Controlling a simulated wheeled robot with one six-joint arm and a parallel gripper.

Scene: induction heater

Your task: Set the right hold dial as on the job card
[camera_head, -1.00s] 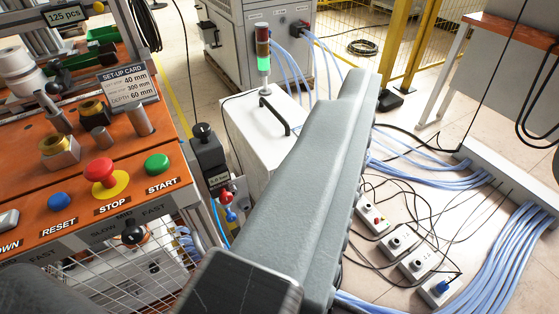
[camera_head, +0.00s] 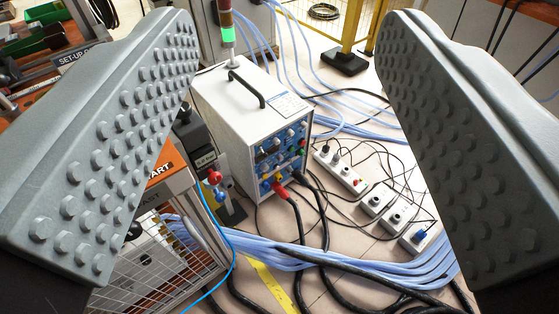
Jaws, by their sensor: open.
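My gripper (camera_head: 285,70) is open and empty, with its two grey studded fingers at the left and right of the view. Between the fingers, farther off, stands a white box-shaped unit (camera_head: 235,110) with a black top handle. Its blue front panel (camera_head: 280,150) faces right and carries several small knobs and coloured buttons, too small to read. I cannot tell which knob is the right hold dial. Red and black cables plug in low on the panel. No job card is readable; part of a set-up card (camera_head: 75,57) shows behind the left finger.
A wire-mesh cage (camera_head: 165,260) and an orange bench corner with a START label stand at the lower left. Power strips (camera_head: 375,200) and blue cable bundles (camera_head: 400,262) cover the floor at right. A yellow fence post (camera_head: 352,30) stands behind. A signal tower glows green.

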